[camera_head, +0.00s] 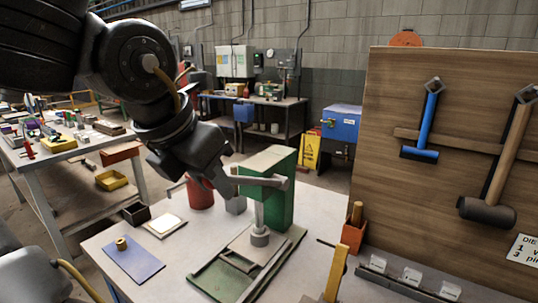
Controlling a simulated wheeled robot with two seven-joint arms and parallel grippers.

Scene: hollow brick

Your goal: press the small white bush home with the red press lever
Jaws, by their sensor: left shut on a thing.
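The green press (281,190) stands on the bench, with a grey ram (260,236) pointing down over its green base (210,279). The press lever (262,181) reaches left from the top of the press, roughly level. The part I see looks grey; no red shows on it. My left gripper (228,180) comes in from the upper left and is shut at the lever's free end, hiding that end. I cannot make out the small white bush; it may be hidden under the ram. My right gripper is not in view.
A red can (200,193) stands behind the lever. A blue mat with a brass piece (122,243), a pale square tray (166,226) and a black box (136,213) lie left. An orange holder (353,235) and a wooden tool board (460,150) bound the right.

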